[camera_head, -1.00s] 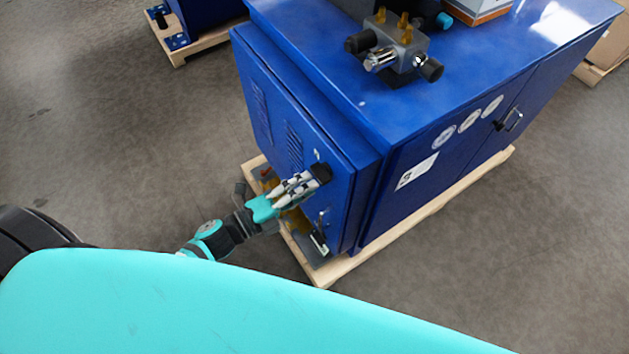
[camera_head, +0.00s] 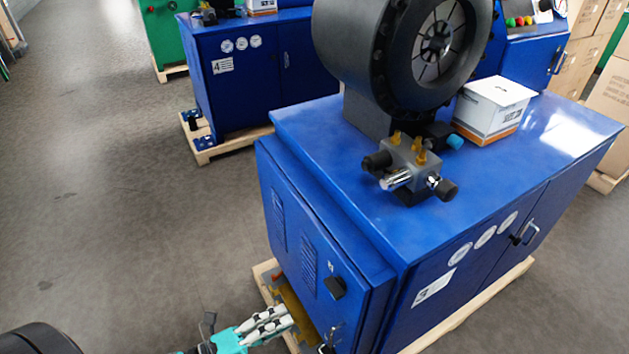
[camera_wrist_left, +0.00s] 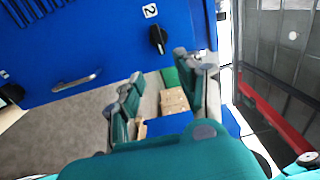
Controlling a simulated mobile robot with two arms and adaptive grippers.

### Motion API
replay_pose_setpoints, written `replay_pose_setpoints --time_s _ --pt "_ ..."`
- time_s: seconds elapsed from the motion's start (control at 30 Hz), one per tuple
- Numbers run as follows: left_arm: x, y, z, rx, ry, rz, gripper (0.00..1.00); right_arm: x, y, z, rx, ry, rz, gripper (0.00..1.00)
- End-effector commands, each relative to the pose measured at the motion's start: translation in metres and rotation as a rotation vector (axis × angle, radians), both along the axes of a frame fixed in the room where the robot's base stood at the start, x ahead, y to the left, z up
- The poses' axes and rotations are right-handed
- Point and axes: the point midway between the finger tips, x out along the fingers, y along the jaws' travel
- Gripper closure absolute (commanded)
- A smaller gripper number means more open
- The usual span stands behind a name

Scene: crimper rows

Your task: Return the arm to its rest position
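My left gripper (camera_head: 288,322) is low in the head view, beside the side door (camera_head: 305,255) of the blue crimper cabinet. In the left wrist view its two fingers (camera_wrist_left: 162,95) stand apart with nothing between them, so it is open and empty. A black knob (camera_head: 335,288) is on the door, up and to the right of the fingertips, with a visible gap. The knob also shows in the left wrist view (camera_wrist_left: 158,40), beside a label with a 2 (camera_wrist_left: 150,11). My right gripper is not in view.
The cabinet stands on a wooden pallet (camera_head: 465,322). On top are a black crimper head (camera_head: 365,50), a grey valve block (camera_head: 408,165) and a white-orange box (camera_head: 494,108). Another blue cabinet (camera_head: 240,85) stands behind. Grey floor (camera_head: 110,200) at left is clear.

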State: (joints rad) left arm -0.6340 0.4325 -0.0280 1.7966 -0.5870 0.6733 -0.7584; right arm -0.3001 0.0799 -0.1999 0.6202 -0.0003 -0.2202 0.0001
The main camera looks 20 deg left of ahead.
Motion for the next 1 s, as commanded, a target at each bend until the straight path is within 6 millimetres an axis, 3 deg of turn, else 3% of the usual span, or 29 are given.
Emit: replay_pose_setpoints --time_s 0.13,0.23,0.37,0.47,0.57,0.7,0.83,0.9,1.0 --pt "0.001 0.001 -0.003 -0.005 0.011 0.009 0.63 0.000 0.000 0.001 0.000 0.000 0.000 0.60" --pt "0.006 0.011 -0.023 -0.040 0.090 0.069 0.63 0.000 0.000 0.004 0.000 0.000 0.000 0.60" --pt "0.008 0.039 -0.090 -0.153 0.334 0.256 0.63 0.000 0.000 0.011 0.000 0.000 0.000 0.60" --pt "-0.006 0.060 -0.160 -0.278 0.582 0.453 0.63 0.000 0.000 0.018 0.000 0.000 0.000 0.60" --pt "-0.037 0.072 -0.229 -0.400 0.828 0.657 0.63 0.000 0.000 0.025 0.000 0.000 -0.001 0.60" --pt "-0.106 0.070 -0.310 -0.548 1.155 0.949 0.63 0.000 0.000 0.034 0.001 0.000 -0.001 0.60" --pt "-0.176 0.055 -0.357 -0.638 1.398 1.198 0.63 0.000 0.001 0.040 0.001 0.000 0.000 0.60" --pt "-0.208 0.046 -0.371 -0.665 1.493 1.307 0.63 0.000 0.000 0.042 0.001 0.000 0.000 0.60" --pt "-0.241 0.037 -0.382 -0.684 1.583 1.418 0.63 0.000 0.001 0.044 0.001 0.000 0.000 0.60"
